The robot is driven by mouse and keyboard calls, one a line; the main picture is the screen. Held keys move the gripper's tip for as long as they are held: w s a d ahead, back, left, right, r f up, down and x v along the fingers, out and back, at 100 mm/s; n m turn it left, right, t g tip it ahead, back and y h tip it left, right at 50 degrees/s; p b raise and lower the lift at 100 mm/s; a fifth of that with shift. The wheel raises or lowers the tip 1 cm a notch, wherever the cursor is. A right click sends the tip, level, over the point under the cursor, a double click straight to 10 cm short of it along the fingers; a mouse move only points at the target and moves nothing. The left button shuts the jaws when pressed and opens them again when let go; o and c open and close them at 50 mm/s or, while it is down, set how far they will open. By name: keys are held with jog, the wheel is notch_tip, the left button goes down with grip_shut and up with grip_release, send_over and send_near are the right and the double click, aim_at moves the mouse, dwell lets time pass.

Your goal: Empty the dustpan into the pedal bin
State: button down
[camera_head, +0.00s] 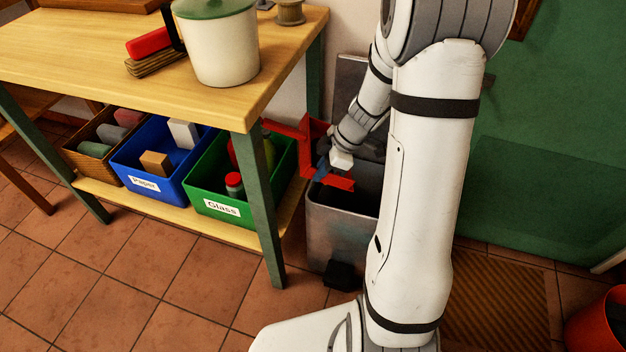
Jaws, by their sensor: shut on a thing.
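The red dustpan (311,132) is between the bench's right legs and the pedal bin, at the bin's upper left side. It looks tilted, with part of it over the bin's opening. My gripper (334,168) is shut on the dustpan, just above the bin's rim. The pedal bin (337,232) is a grey metal box on the floor, with a black pedal (343,275) in front. Its lid (350,84) seems to stand raised behind. My arm hides the bin's right side. I cannot see whether the dustpan holds any dirt.
A wooden bench (100,45) with green legs stands at left, close to the dustpan. It bears a white pot with a green lid (217,45) and a red-handled brush (150,48). Blue (128,170) and green (205,192) crates sit below. The tiled floor in front is clear.

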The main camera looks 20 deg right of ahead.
jog(key=d+y, duration=0.2)
jog(key=d+t+y, duration=0.1)
jog(key=y, duration=0.1)
jog(key=shift+s+d+r, duration=0.25)
jog(key=shift+s+d, duration=0.05)
jog(key=shift+s, duration=0.1)
jog(key=shift+d+f+b, duration=0.15)
jog(key=shift+d+b, duration=0.15)
jog(key=shift+b, duration=0.25)
jog(key=y+b, duration=0.1)
jog(key=d+y+b, duration=0.1)
jog(key=shift+s+d+r+b, duration=0.2)
jog(key=shift+s+d+b, duration=0.05)
jog(key=shift+b, duration=0.05)
jog(key=shift+s+d+r+t+y+b, duration=0.1)
jog(key=shift+d+r+t+y+b, duration=0.2)
jog(key=shift+d+y+b, duration=0.3)
jog(key=shift+d+r, duration=0.15)
jog(key=shift+r, duration=0.05)
jog(key=shift+s, duration=0.1)
